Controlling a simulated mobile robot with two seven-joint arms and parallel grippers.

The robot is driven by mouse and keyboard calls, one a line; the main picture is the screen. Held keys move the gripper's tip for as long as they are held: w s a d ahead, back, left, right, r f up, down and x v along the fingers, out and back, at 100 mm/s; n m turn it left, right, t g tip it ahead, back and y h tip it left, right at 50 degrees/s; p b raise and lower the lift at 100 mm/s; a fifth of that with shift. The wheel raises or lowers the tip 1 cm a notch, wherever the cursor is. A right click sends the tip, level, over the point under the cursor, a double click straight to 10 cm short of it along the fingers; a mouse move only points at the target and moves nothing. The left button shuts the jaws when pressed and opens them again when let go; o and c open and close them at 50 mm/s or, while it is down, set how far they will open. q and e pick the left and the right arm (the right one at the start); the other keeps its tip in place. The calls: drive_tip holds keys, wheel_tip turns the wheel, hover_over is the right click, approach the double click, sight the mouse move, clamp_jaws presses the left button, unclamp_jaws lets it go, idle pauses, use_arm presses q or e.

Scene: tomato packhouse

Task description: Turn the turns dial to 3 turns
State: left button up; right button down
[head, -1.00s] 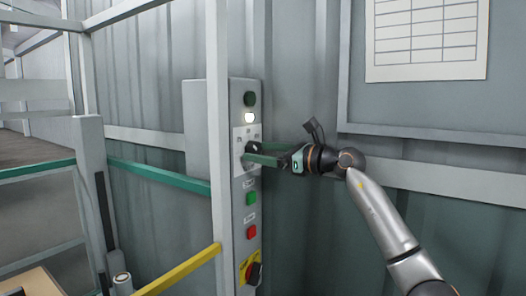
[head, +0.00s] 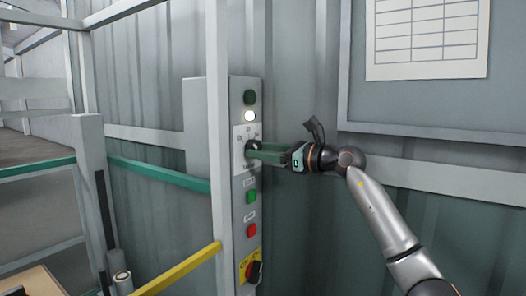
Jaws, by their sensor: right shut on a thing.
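The turns dial (head: 251,147) is a dark knob on a white plate (head: 239,134) on the grey control box (head: 238,184). My right gripper (head: 258,152) reaches in from the right, and its green fingers are shut on the dial. The fingers hide most of the knob, and the markings around it are too small to read, so I cannot tell where it points. My left gripper is not in view.
A lit white lamp (head: 250,116) and a dark green lamp (head: 250,97) sit above the dial. A green button (head: 251,197), a red button (head: 251,230) and a red-and-black switch (head: 253,271) sit below. A grey post (head: 218,60) stands close left.

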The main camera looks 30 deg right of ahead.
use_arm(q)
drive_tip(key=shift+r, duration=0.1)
use_arm(e)
drive_tip(key=shift+r+m+p, duration=0.1)
drive_tip(key=shift+m+p, duration=1.25)
drive_tip(key=shift+m, duration=0.05)
drive_tip(key=m+p, duration=0.3)
drive_tip(key=shift+r, duration=0.1)
drive_tip(key=shift+m+p, duration=0.8)
drive_tip(key=shift+m, duration=0.2)
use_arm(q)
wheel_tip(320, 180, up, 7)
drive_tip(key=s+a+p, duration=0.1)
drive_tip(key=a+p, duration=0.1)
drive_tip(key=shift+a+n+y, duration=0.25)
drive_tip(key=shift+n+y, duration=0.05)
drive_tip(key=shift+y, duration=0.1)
use_arm(e)
drive_tip(key=shift+m, duration=1.1)
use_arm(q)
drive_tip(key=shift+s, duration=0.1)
use_arm(e)
drive_tip(key=shift+f, duration=0.2)
drive_tip(key=shift+c, duration=1.3)
unclamp_jaws()
